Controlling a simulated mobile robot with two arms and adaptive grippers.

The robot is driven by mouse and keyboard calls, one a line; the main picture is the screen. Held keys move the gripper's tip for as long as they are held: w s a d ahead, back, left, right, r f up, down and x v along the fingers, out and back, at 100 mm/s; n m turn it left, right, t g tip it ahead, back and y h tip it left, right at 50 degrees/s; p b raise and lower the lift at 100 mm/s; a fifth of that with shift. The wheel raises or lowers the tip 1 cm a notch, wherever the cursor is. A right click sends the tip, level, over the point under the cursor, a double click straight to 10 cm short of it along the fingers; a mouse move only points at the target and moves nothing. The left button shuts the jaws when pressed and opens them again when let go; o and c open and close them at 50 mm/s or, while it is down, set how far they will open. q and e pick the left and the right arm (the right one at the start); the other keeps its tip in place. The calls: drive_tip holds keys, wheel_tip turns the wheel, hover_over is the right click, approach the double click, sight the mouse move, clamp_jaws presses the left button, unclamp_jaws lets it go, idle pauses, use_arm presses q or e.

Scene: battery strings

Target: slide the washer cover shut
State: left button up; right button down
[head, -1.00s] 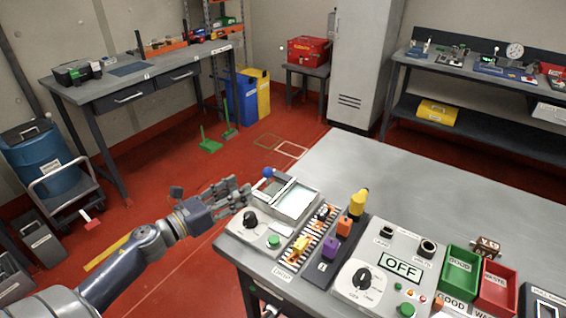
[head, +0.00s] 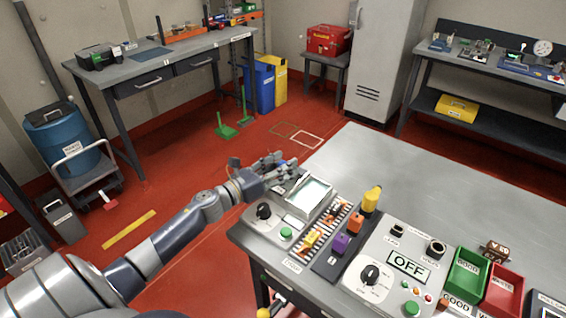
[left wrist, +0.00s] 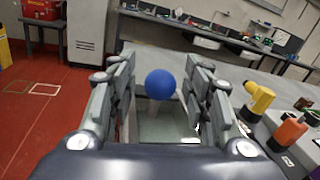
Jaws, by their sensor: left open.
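The washer (head: 328,204) is a pale box with a bright, whitish window at the near left corner of the grey bench. Its blue ball knob (left wrist: 160,84) stands on a pale post in the left wrist view. My left gripper (head: 275,168) is open at the washer's far left side and hides part of it in the head view. In the left wrist view its fingers (left wrist: 158,90) stand either side of the knob, with visible gaps. The cover's edges are partly hidden, and I cannot tell how far it is open. My right gripper is not in view.
A dial (head: 264,211) and green button (head: 286,234) sit in front of the washer. To its right are a striped rack (head: 322,236), a yellow bottle-like tool (head: 371,199) and the OFF panel (head: 408,264). The bench behind is clear.

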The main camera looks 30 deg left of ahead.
use_arm(q)
drive_tip(key=shift+w+d, duration=0.1)
drive_tip(key=shift+w, duration=0.2)
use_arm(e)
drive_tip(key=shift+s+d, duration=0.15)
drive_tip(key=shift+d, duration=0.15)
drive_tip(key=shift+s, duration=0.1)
use_arm(q)
drive_tip(key=shift+c, duration=0.5)
clamp_jaws()
drive_tip(key=d, duration=0.2)
drive_tip(key=d+p, duration=0.1)
drive_tip(key=d, duration=0.5)
drive_tip(key=shift+s+d, duration=0.15)
drive_tip(key=shift+s, duration=0.2)
drive_tip(key=shift+f, duration=0.1)
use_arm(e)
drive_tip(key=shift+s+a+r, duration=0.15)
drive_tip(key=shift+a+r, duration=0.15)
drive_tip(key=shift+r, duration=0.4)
